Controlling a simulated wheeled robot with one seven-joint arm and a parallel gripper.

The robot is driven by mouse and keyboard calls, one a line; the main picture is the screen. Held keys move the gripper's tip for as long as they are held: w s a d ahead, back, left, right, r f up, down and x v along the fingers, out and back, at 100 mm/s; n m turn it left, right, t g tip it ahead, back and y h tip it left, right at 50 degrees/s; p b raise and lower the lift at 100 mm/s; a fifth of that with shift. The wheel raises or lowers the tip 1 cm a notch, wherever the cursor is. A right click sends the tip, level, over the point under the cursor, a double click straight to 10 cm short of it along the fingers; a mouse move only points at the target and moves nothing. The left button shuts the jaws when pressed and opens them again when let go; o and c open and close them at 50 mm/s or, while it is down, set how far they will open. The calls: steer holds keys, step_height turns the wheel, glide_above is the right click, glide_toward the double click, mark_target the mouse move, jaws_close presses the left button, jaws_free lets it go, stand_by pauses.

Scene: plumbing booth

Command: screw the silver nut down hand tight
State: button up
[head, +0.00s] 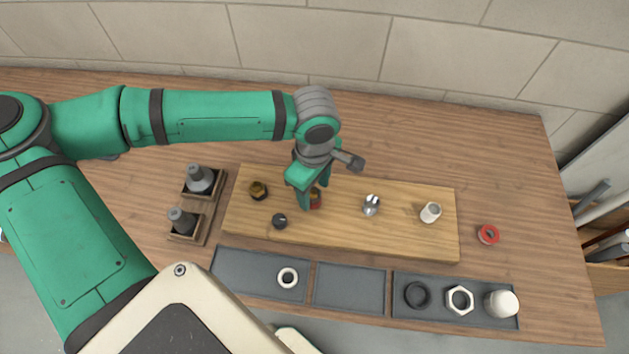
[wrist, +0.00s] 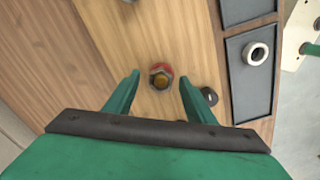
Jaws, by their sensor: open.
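A fitting with a red collar (head: 315,200) stands on the light wooden board, partly hidden by my gripper in the head view. In the wrist view a silver-grey hex nut (wrist: 161,72) sits at this fitting, with a brass-coloured centre and red showing around its edge. My gripper (head: 314,196) points down over it. In the wrist view its open fingers (wrist: 161,80) are on either side of the nut, with visible gaps. How far the fingertips are above or around the nut, and how far down the nut sits, I cannot tell.
The board (head: 410,232) also bears a brass fitting (head: 258,190), a dark knob (head: 279,221), a chrome fitting (head: 371,205) and a white one (head: 430,212). Grey trays (head: 349,288) in front hold rings, a pale hex nut (head: 460,299) and a white cap. A red ring (head: 488,234) lies right.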

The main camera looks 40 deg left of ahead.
steer(key=shift+f, duration=0.15)
steer(key=shift+c, duration=0.6)
steer(key=shift+w, duration=0.1)
steer(key=c, duration=1)
steer(key=shift+c, duration=0.2)
steer(key=m, duration=0.4)
steer(key=shift+s, duration=0.2)
steer(key=m, duration=0.4)
steer(key=shift+f+m, duration=0.1)
steer(key=shift+m, duration=0.2)
steer(key=o, duration=1.1)
steer(key=shift+o, duration=0.8)
